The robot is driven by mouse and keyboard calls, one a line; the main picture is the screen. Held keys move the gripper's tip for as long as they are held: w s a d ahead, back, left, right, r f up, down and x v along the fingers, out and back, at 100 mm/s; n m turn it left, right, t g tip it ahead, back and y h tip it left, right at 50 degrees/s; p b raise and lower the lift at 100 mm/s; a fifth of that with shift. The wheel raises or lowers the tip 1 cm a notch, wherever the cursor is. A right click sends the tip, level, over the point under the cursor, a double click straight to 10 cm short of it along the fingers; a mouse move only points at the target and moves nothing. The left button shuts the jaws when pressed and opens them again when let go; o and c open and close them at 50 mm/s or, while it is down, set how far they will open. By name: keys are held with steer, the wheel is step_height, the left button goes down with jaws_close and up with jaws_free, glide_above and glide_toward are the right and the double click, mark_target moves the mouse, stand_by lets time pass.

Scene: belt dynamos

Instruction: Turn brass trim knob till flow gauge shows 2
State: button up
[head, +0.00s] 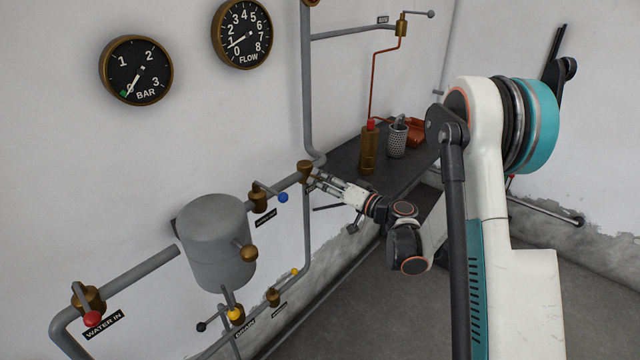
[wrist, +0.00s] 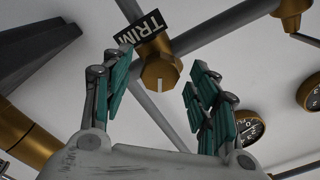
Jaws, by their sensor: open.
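The brass trim knob (wrist: 160,72) shows in the wrist view under a black TRIM label (wrist: 144,29). It has a faceted face with a white mark pointing toward the bottom of the picture. My gripper (wrist: 157,80) is open, with its teal-padded fingers to the left and right of the knob and no visible contact. In the head view, my gripper (head: 316,181) is at the brass fitting (head: 305,170) on the wall pipe, and it partly hides the knob there. The flow gauge (head: 241,35) has its needle pointing lower left, between 0 and 1.
The bar gauge (head: 136,70) reads near 0. A grey tank (head: 215,240), a blue-handled valve (head: 260,200) and a red-handled valve (head: 90,305) are to the left. A dark bench (head: 345,160) behind my gripper bears a brass cylinder (head: 369,150) and a perforated cup (head: 397,143).

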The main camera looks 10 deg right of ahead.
steer(key=shift+x, duration=0.85)
steer(key=c, duration=1.1)
steer(key=shift+o, duration=0.2)
steer(key=shift+m, duration=0.4)
steer(key=m, duration=0.3)
steer(key=shift+m, duration=2.6)
